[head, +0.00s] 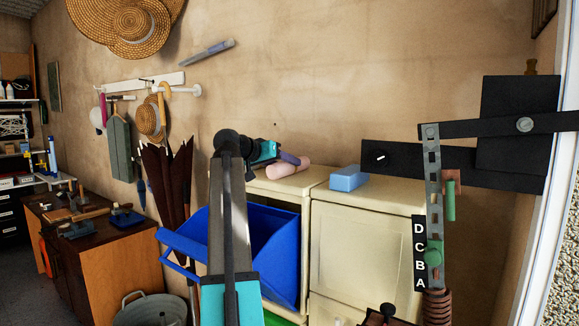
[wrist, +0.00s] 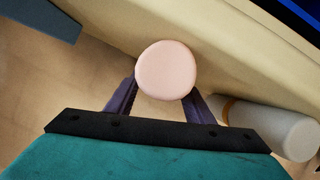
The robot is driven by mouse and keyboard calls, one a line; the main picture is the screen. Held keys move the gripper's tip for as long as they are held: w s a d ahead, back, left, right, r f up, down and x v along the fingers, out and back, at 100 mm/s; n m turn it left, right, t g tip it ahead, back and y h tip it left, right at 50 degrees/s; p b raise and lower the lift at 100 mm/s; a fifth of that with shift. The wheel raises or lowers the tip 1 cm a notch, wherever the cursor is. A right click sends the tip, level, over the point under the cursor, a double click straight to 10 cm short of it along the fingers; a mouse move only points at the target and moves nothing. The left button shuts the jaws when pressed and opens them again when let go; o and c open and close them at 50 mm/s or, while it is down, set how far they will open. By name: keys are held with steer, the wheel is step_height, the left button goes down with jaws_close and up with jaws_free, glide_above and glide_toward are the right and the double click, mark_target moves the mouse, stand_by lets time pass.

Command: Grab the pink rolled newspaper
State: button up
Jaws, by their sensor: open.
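The pink rolled newspaper (head: 284,171) lies on top of the cream cabinet (head: 320,171), left of a blue block (head: 348,178). My gripper (head: 299,160), teal with purple fingers, is just above and behind the roll in the head view. In the wrist view the roll's round pink end (wrist: 166,70) faces the camera, between the two spread fingers (wrist: 160,104) and partly in front of them. The gripper is open. I cannot tell whether a finger touches the roll.
A white cylinder with an orange band (wrist: 272,128) lies close to the right finger in the wrist view. A blue tilted bin (head: 275,245) is open at the cabinet's front. The wall (head: 320,80) stands behind. A black bracket (head: 480,165) is at the right.

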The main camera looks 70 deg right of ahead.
steer(key=shift+s+d+f, duration=0.15)
steer(key=shift+d, duration=0.2)
stand_by(0.3)
steer(key=c, duration=0.9)
steer(key=shift+o, duration=0.2)
steer(key=shift+r+b, duration=0.6)
steer(key=shift+r, duration=1.2)
steer(key=w+a+b, duration=0.1)
steer(key=w+a, duration=0.1)
steer(key=a, duration=0.5)
steer(key=w+a+r+b, duration=0.1)
steer(key=w+a, duration=0.1)
steer(key=a, duration=0.6)
steer(key=shift+w+a+r+b, duration=0.2)
steer(key=shift+w+r+b, duration=0.05)
steer(key=shift+w+b, duration=0.1)
